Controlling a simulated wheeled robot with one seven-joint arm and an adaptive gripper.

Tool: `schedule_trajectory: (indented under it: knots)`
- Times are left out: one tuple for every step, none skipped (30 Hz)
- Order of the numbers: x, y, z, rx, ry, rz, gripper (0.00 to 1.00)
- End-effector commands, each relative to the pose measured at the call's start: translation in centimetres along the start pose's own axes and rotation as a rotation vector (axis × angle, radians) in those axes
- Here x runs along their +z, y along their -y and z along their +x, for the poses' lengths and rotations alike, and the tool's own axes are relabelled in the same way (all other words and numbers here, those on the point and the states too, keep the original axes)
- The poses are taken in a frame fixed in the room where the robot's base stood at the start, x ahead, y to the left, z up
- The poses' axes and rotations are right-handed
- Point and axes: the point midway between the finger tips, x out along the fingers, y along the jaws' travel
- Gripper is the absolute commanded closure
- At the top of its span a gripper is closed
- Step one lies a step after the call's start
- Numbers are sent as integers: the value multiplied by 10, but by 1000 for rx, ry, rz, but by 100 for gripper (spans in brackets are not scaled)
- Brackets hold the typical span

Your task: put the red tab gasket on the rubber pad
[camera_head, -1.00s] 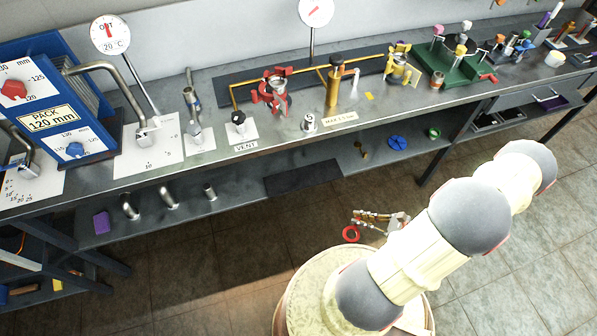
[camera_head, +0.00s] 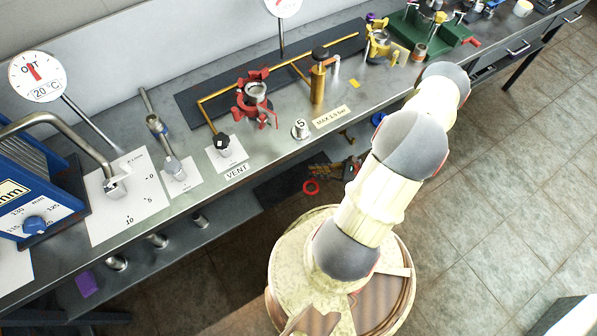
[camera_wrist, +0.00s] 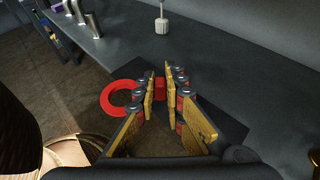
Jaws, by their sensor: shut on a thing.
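The red tab gasket (camera_head: 311,187) is a flat red ring. In the wrist view the ring (camera_wrist: 116,98) sticks out to the left of the jaws, and its tab is between the fingertips. My gripper (camera_wrist: 160,84) is shut on the tab; in the head view my gripper (camera_head: 330,178) is small and partly hidden by my arm. A dark flat pad (camera_head: 286,183) lies on the lower shelf; in the wrist view this pad (camera_wrist: 130,71) shows beyond the ring. The ring appears above or near the pad's front edge; the height gap is unclear.
The bench top (camera_head: 282,150) overhangs the lower shelf. Metal pipe stubs (camera_head: 158,240) and a purple block (camera_head: 86,284) are on the shelf to the left. A pale cylinder (camera_wrist: 161,22) stands beyond the pad in the wrist view. Another dark mat (camera_head: 225,98) lies under the bench-top pipework.

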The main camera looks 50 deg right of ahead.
Motion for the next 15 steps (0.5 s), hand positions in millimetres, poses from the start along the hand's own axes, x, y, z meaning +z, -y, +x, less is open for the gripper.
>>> schedule_trajectory:
  knots:
    - [-4, 6, 14, 6, 0, -2, 100]
    - [-5, 9, 20, 6, 0, -3, 100]
    - [-6, 15, 28, 5, 0, -3, 100]
    - [-6, 18, 34, 6, -1, -4, 100]
    - [-7, 22, 40, 5, -1, -4, 100]
    - [-15, 25, 48, 5, 0, -1, 100]
    - [-19, 27, 54, 4, 0, 0, 100]
    - [-22, 30, 59, 3, 0, -1, 100]
    - [-26, 33, 65, 4, 0, -1, 100]
    - [-29, 35, 69, 3, 0, 0, 100]
    - [-31, 37, 73, 2, 0, 0, 100]
    - [-33, 39, 77, 2, -1, -1, 100]
    - [-35, 41, 79, 2, -1, -1, 100]
    - [-36, 42, 81, 1, -1, -1, 100]
    - [-37, 43, 83, 1, 0, 0, 100]
